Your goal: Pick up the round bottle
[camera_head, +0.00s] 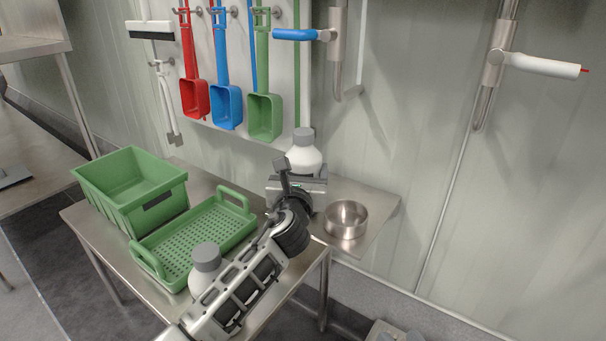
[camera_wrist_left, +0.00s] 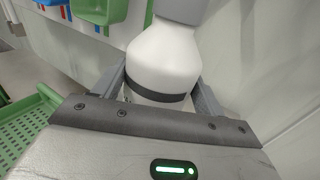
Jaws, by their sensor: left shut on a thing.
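The round bottle (camera_head: 304,158) is white with a grey cap and stands roughly upright near the wall at the far side of the steel table. My left gripper (camera_head: 300,178) is shut on it, with the hand in front of its lower part. In the left wrist view the white bottle (camera_wrist_left: 165,62) sits between the two grey fingers (camera_wrist_left: 160,95), with a dark band around it. Its base is hidden, so I cannot tell whether it touches the table. My right gripper is not in view.
A second white bottle with a grey cap (camera_head: 205,258) stands beside my left forearm, partly hidden. A green perforated tray (camera_head: 240,208) and green crate (camera_head: 150,208) are to the left. A steel bowl (camera_head: 346,219) is close on the right. Scoops (camera_head: 264,116) hang above.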

